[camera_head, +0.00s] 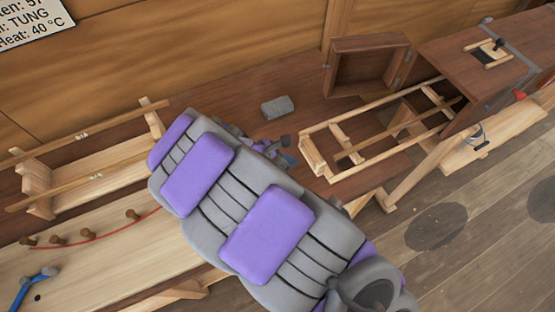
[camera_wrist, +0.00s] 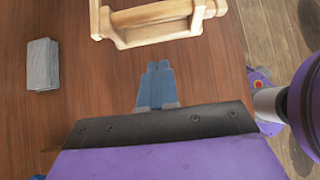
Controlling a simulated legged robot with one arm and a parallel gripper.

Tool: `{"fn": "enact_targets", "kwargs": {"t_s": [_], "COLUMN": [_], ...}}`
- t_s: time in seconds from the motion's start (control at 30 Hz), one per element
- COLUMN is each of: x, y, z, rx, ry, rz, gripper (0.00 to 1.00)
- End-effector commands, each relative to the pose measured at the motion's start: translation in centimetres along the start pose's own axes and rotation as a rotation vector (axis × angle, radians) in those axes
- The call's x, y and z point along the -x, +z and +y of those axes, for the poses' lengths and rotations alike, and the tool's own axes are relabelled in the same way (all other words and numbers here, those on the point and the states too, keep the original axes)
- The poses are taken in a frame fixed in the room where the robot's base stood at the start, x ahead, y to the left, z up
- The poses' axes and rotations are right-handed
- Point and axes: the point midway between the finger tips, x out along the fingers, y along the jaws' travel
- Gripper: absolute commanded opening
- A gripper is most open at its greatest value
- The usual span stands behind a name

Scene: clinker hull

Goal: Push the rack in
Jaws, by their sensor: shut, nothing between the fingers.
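The rack (camera_head: 375,130) is a light wooden ladder-like frame. It sticks far out, toward the left, from the open end of a dark wooden box (camera_head: 478,65). In the wrist view the rack's near end (camera_wrist: 160,22) shows at the top. My gripper (camera_wrist: 157,68) has blue fingers that are shut with nothing between them. It points at the rack's end and is apart from it, with bare bench between. In the head view my gripper (camera_head: 290,158) is partly hidden by my arm, just left of the rack's end.
A hinged wooden door (camera_head: 368,66) stands open at the box's mouth, behind the rack. A grey block (camera_head: 277,107) lies on the bench left of the rack; it also shows in the wrist view (camera_wrist: 42,64). A wooden frame (camera_head: 95,160) and a pegged board (camera_head: 85,225) lie at the left.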

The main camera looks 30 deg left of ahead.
Motion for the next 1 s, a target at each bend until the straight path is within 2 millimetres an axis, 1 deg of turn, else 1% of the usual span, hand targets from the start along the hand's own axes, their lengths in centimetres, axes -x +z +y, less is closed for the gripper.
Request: {"fn": "enact_targets", "kwargs": {"t_s": [0.03, 0.17, 0.23, 0.4, 0.6, 1.0], "x": [-1.3, -3.7, -4.3, -5.4, -5.9, -6.0], "y": [-0.1, -0.2, 0.8, 2.2, 2.8, 3.0], "z": [-0.1, 0.0, 0.1, 0.1, 0.0, 0.1], "rx": [0.001, 0.003, 0.000, 0.000, 0.001, 0.002], "ry": [-0.005, -0.007, -0.004, -0.001, 0.000, -0.002], "rz": [-0.002, -0.005, -0.003, -0.002, -0.002, -0.003], "gripper": [0.00, 0.00, 0.00, 0.00, 0.00, 0.00]}}
